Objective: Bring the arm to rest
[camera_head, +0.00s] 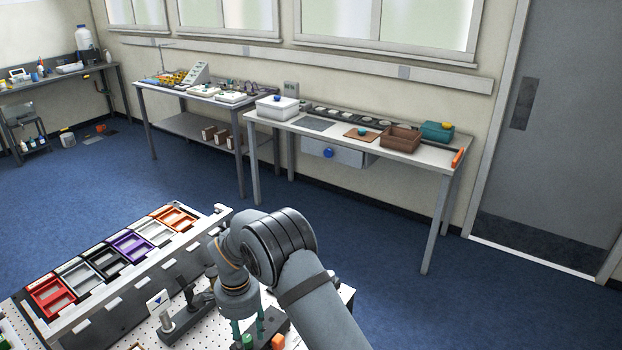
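My arm (318,300) reaches in from the bottom of the head view and bends over the pegboard table (204,336). Its wrist (238,290) points down near the table's front part. Below the wrist are dark green upright pieces (260,322) and a dark base. I cannot tell fingers from fixtures there, so the gripper's opening and anything in it are unclear. A green part (248,341) and an orange part (278,342) show close by at the bottom edge.
A row of coloured bins, with a red one (50,298) and a purple one (131,246), stands left of the arm. A small sign (157,301) and dark fixtures stand between bins and wrist. Side benches (400,152) line the back wall. Blue floor (330,215) between is clear.

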